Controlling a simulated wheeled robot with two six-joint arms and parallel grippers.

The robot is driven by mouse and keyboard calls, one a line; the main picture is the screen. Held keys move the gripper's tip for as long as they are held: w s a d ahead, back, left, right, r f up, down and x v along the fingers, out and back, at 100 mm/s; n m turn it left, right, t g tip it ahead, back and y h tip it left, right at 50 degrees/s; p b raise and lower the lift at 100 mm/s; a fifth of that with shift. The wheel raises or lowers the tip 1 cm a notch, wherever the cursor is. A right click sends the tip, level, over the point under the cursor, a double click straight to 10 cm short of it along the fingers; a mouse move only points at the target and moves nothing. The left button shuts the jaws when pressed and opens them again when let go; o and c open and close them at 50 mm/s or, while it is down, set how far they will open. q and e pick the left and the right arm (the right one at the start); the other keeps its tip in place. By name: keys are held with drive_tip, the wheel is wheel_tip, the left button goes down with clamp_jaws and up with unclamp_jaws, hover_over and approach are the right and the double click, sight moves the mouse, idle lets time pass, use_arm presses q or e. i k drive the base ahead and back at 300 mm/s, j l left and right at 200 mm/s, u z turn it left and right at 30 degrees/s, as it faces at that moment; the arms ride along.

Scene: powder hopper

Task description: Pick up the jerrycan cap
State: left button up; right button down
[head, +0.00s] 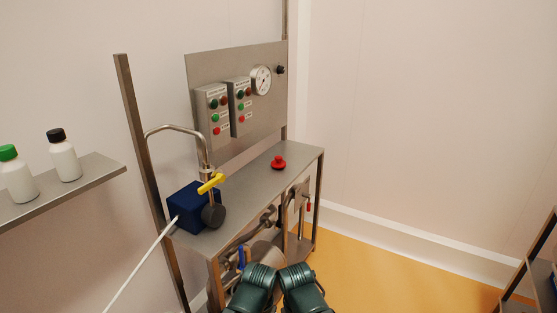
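I cannot tell for certain which thing is the jerrycan cap. A small red knob-shaped piece (278,163) sits on the steel bench top (250,185), towards its right end; it may be the cap. A dark blue block-shaped thing (185,210), possibly a container, stands at the bench's near left end. A dark grey round disc (214,216) is in front of it. Two dark green parts of my arms show close together at the bottom middle, below the bench. No gripper fingers show, so neither gripper can be seen here.
A curved steel pipe (178,128) with a yellow handle (211,183) rises over the bench's left end. A back panel (215,72) carries button boxes and a gauge (261,79). White bottles (65,160) stand on a left shelf (98,173). Orange floor (375,275) is clear at right.

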sight(278, 164)
drive_tip(key=i+l+u, duration=0.45)
drive_tip(key=i+l, duration=1.35)
drive_tip(key=l, duration=0.15)
